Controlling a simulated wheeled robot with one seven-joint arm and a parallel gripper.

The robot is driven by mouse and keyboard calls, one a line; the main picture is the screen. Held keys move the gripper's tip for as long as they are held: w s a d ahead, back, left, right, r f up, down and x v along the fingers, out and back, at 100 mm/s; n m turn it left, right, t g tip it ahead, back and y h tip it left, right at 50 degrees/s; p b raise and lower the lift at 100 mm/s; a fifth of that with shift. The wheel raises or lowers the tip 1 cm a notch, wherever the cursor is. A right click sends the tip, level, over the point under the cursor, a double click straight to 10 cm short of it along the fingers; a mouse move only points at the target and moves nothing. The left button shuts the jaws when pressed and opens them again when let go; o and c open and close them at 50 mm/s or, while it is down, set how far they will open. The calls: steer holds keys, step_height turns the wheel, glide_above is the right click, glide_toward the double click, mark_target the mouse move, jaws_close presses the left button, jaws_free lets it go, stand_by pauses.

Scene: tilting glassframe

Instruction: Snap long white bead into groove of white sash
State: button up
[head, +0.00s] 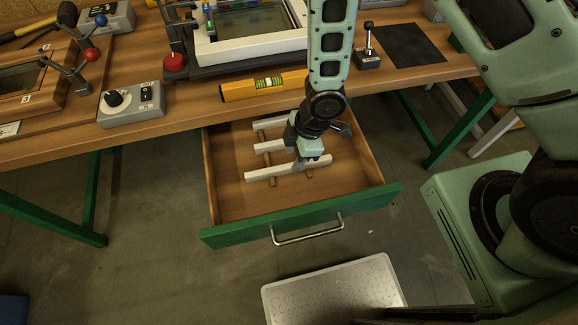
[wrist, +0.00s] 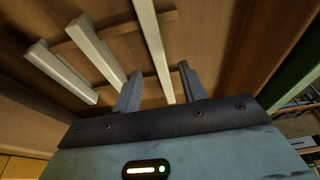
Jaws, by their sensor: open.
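The white sash (head: 245,52) lies on the workbench at the top of the head view, in a dark fixture, with a glass pane inside it. Three white beads lie in the open drawer across thin wooden strips. The front bead (head: 262,173) looks longest in the head view. My gripper (head: 313,164) is low in the drawer over the right part of this bead. In the wrist view, my gripper (wrist: 160,84) is open, and the long bead (wrist: 153,45) runs between its two fingers. Contact with the bead cannot be told. The other two beads (wrist: 97,48) lie left of the fingers.
The green drawer front (head: 300,216) and wooden side walls surround the beads. A yellow level (head: 262,86) lies at the bench edge above the drawer. A grey control box (head: 132,103) stands left. A silver step (head: 335,291) is on the floor in front.

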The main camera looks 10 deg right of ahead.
steer(key=shift+x, duration=1.7)
jaws_close()
steer(key=shift+r, duration=0.15)
step_height(320, 180, up, 10)
steer(key=p, duration=0.1)
step_height(320, 180, up, 9)
steer(key=p, duration=0.8)
glide_above(289, 165)
steer(key=shift+s+d, duration=0.1)
steer(key=shift+d, duration=0.1)
